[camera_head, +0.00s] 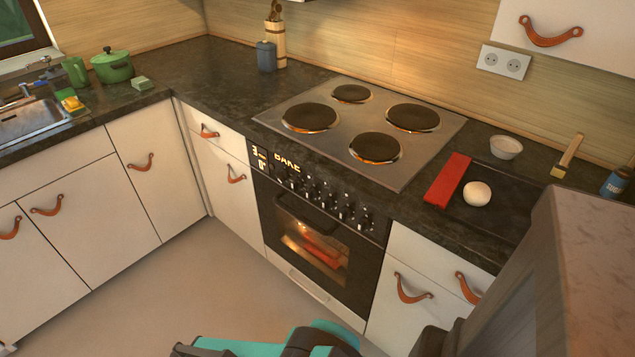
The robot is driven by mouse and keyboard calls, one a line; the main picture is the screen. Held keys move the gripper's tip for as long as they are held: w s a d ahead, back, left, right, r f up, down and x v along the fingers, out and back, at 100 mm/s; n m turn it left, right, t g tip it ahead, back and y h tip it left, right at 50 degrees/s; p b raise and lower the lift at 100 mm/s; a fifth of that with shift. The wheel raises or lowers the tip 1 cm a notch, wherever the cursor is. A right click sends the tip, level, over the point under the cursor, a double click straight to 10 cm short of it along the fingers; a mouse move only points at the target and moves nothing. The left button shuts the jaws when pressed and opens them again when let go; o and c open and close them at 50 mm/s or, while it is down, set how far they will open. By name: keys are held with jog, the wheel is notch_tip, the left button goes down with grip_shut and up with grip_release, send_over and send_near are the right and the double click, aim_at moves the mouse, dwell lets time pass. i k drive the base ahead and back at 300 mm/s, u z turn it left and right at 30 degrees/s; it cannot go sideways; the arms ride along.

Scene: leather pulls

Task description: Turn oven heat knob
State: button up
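The oven (315,245) is built in under the counter, with its door shut and its window lit orange. A reddish item shows inside through the glass. A slanted row of several small dark knobs (345,212) runs along its black control panel, below the stove's front edge. Glowing markings that look like "BAKE" (287,163) show at the panel's left end. The knobs are too small to tell which is the heat knob or how each is turned. Teal and dark parts of my arm show at the bottom edge, below the oven; my gripper itself does not show.
A stove top (365,128) with several hotplates lies above the oven. A red board (448,180), a white dough ball (477,194) and a bowl (506,147) sit to its right. The floor (190,290) before the cabinets is clear.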

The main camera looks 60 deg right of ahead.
aim_at(296, 184)
jog(key=u, duration=0.5)
jog(key=k, duration=0.15)
jog(key=z, duration=2.45)
jog(key=k, duration=0.95)
jog(key=u, duration=0.15)
jog(key=i, duration=0.7)
